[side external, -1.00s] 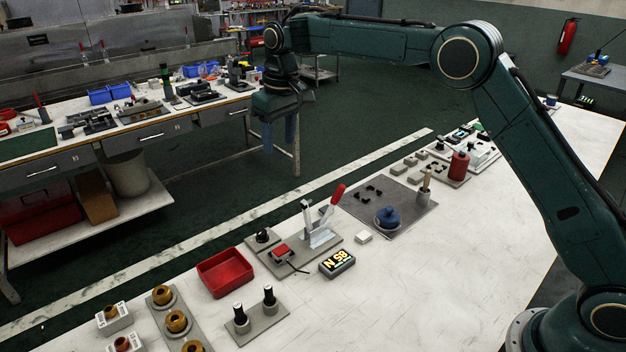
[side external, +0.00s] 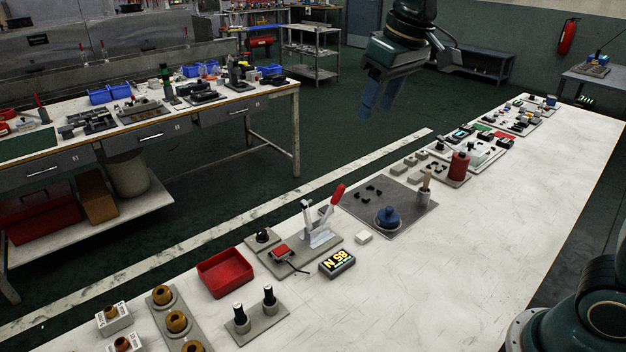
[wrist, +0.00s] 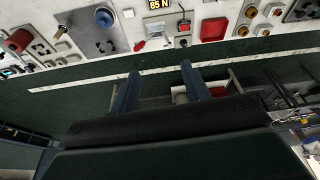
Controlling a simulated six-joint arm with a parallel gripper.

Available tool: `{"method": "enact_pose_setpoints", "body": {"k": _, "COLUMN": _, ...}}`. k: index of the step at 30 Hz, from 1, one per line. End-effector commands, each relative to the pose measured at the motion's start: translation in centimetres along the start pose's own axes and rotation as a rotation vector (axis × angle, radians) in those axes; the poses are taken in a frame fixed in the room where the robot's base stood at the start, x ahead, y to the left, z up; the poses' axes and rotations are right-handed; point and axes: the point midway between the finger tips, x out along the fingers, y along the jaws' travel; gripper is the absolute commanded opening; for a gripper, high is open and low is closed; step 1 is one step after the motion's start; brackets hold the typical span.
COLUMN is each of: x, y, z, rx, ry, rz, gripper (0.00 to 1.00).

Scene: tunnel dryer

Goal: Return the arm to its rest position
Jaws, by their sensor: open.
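My gripper (side external: 376,96) hangs in the upper middle of the side external view, high above the floor beyond the far edge of the white table (side external: 470,250). Its two blue fingers are apart and nothing is between them. In the wrist view my gripper (wrist: 158,72) shows both fingers spread, with floor and the other bench behind them. It touches nothing.
A second bench (side external: 222,105) stands at left. The table's right side is clear.

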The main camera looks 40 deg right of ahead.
Motion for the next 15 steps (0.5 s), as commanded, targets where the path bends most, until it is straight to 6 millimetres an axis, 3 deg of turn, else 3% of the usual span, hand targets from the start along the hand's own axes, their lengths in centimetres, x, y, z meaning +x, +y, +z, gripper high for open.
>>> {"method": "enact_pose_setpoints", "body": {"k": 6, "x": -1.8, "y": 0.7, "z": 5.1, "rx": 0.017, "ry": 0.044, "rz": 0.006, "gripper": 0.47}}
{"method": "enact_pose_setpoints", "body": {"k": 15, "x": -2.4, "y": 1.3, "z": 12.2, "rx": 0.04, "ry": 0.102, "rz": 0.015, "gripper": 0.47}}
